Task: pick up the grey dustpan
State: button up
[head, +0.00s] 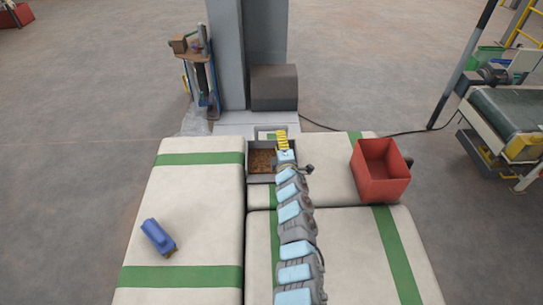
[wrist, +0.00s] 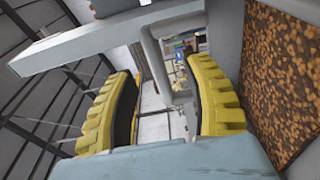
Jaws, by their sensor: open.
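The grey dustpan (head: 250,175) lies at the back middle of the white sacks, with brown grain-like contents in it. Its grey handle loop (head: 262,131) is at its far side. My gripper (head: 281,134) is at the pan's far right corner, close to the handle. In the wrist view, my gripper's yellow fingers (wrist: 165,98) are apart, with a grey bar of the handle (wrist: 152,58) showing between and beyond them. The dustpan's wall (wrist: 228,45) and brown contents show at the right. Whether a finger touches the handle cannot be told.
A red bin (head: 381,185) stands on the sacks to the right. A blue object (head: 158,236) lies on the left sack (head: 195,205). A grey column (head: 226,55) and a dark box (head: 273,88) stand behind the dustpan. A conveyor (head: 508,112) is at the far right.

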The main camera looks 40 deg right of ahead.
aim_at(276, 130)
jog(key=shift+w, duration=0.25)
jog(key=shift+a+r+b+x, duration=0.15)
jog(key=shift+b+x, duration=0.6)
jog(key=shift+x, duration=0.5)
jog(key=shift+a+r+b+x, duration=0.15)
jog(key=shift+b+x, duration=0.6)
jog(key=shift+x, duration=0.45)
jog(key=shift+w+d, duration=0.1)
jog(key=shift+w, duration=0.05)
jog(key=shift+c, duration=0.2)
grip_shut()
